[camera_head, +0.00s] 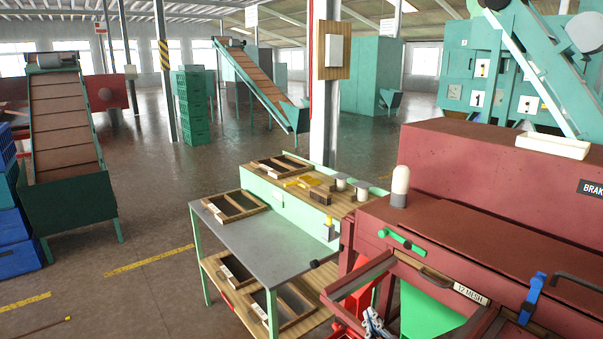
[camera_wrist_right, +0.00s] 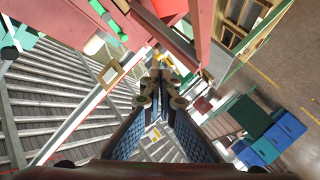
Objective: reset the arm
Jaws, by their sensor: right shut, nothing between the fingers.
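My right gripper (camera_head: 373,322) shows at the bottom edge of the head view, low in front of the red machine (camera_head: 440,220). Only a small part of it is visible there. In the right wrist view its two fingers (camera_wrist_right: 160,78) meet at the tips, and nothing is held between them. Most of my right arm is out of the head view. My left gripper is not in view.
A grey-topped workbench (camera_head: 262,235) with wooden frames stands left of the machine. A sieve frame marked 12 MESH (camera_head: 470,294) and a green chute (camera_head: 428,312) are close to my right gripper. Open floor (camera_head: 150,225) lies at the left.

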